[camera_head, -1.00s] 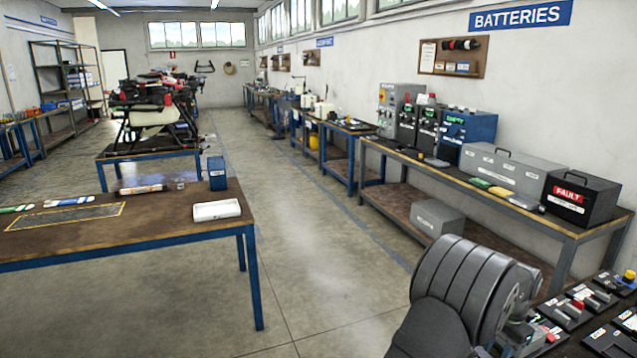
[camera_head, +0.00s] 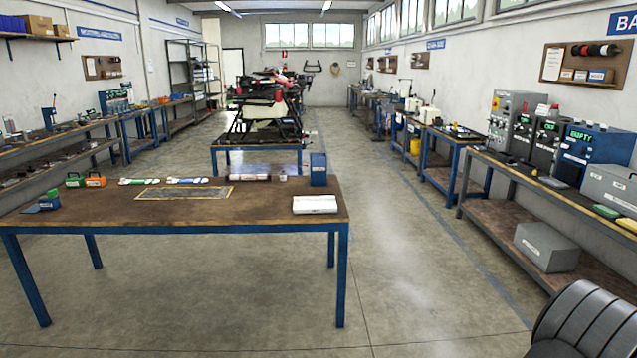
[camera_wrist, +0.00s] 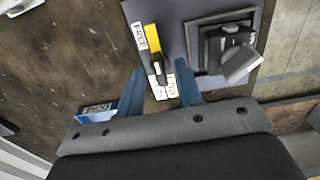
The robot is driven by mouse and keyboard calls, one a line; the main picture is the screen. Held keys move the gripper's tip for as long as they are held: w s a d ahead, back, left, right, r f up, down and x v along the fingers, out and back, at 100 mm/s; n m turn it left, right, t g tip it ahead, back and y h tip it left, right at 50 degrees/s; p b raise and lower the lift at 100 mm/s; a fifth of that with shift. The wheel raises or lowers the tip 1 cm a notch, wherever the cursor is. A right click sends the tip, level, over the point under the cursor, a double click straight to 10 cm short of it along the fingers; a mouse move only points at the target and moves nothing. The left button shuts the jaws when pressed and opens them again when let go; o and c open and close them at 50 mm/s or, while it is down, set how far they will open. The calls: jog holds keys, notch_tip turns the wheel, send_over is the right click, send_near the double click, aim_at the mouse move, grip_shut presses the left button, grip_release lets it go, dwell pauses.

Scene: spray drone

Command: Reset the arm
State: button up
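My gripper (camera_wrist: 160,82) shows in the wrist view with its two blue fingers spread apart and nothing held between them. It points down at a brown worktop (camera_wrist: 75,60). In the head view only a dark rounded piece of my arm shows at the bottom right; the gripper is outside that view.
A grey block-like device (camera_wrist: 228,45) sits on the mat's right side, and a small blue box (camera_wrist: 97,112) is left of the fingers. In the head view, a blue-legged table (camera_head: 110,215) stands ahead and a bench (camera_head: 490,212) runs along the right wall. Open floor lies between them.

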notch_tip(320, 180, up, 17)
notch_tip(320, 180, down, 17)
jog(key=shift+f, duration=0.25)
jog(key=m, duration=1.2)
jog(key=shift+m, duration=2.6)
